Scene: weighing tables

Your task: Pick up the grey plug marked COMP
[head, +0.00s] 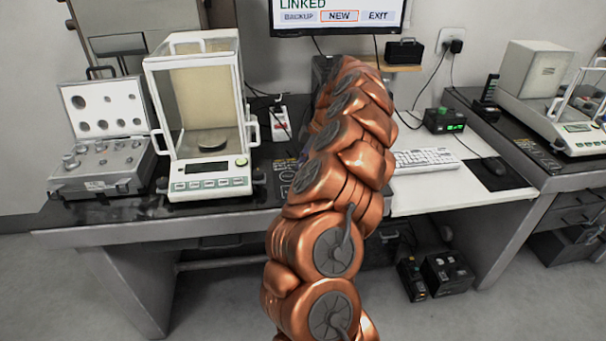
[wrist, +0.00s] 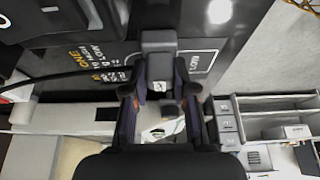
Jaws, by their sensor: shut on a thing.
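The grey plug (wrist: 158,64) shows in the wrist view as a small block between the fingers of my gripper (wrist: 160,92). My gripper is shut on it, with one dark finger on each side. A small white label shows low on the plug, but I cannot read COMP on it. A black cable (wrist: 62,76) runs in from the left towards the plug; where it ends is hidden by the finger. In the head view my copper-coloured arm hides the gripper and the plug.
A glass-walled balance (head: 208,166) and an open weight case (head: 112,160) stand left of my arm. A monitor (head: 338,15) is above. Grey bins (wrist: 226,124) show in the wrist view.

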